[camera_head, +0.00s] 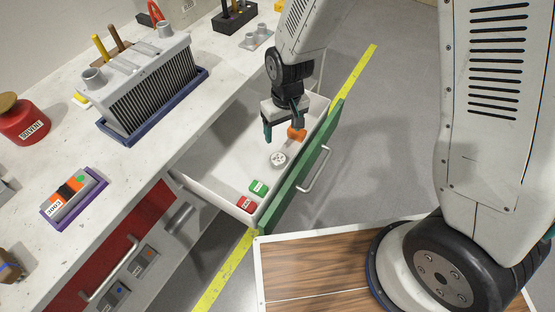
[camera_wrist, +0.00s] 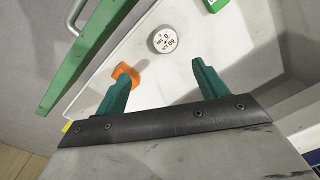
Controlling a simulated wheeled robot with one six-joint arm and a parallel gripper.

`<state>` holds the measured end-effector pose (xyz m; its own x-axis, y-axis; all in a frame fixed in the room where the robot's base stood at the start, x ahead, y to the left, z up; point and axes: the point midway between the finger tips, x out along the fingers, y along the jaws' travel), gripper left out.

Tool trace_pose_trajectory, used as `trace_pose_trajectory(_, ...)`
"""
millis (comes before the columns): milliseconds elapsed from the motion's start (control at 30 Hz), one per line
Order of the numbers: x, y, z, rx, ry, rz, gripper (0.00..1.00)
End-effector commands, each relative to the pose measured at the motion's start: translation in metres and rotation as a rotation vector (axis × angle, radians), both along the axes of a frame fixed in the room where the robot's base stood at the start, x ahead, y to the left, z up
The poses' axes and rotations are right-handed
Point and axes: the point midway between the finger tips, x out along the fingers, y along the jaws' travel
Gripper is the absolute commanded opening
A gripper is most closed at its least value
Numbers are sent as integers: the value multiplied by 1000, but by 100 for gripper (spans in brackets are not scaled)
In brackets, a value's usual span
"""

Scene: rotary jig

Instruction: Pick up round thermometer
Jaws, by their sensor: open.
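The round thermometer (camera_head: 279,159) is a small white disc with dark markings. It lies face up on the floor of the open white drawer (camera_head: 222,148). In the wrist view the thermometer (camera_wrist: 163,39) is beyond the fingertips, roughly between their lines. My gripper (camera_head: 284,137) is inside the drawer area, just above and behind the thermometer, with nothing between its fingers. Its two green fingers (camera_wrist: 161,75) are spread apart in the wrist view. The thermometer is fully visible in both views.
An orange object (camera_head: 297,133) lies close beside one finger. A green block (camera_head: 258,187) and a red block (camera_head: 245,204) lie at the drawer's near end. The green drawer front (camera_head: 300,170) and white walls bound the space. The worktop (camera_head: 135,150) overhangs to the left.

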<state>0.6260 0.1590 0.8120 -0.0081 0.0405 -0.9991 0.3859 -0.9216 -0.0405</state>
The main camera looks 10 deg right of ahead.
Motion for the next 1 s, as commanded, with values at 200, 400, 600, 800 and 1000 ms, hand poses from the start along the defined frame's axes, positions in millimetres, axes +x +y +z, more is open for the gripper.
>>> trace_pose_trajectory(200, -2, 14, -38, -7, 8, 27, 72)
trace_pose_trajectory(400, -4, 15, -60, -8, 8, 30, 72)
trace_pose_trajectory(600, -8, 14, -85, -9, 10, 29, 72)
trace_pose_trajectory(800, -9, 14, -110, -7, 9, 29, 72)
trace_pose_trajectory(1000, -8, 15, -115, -6, 6, 28, 72)
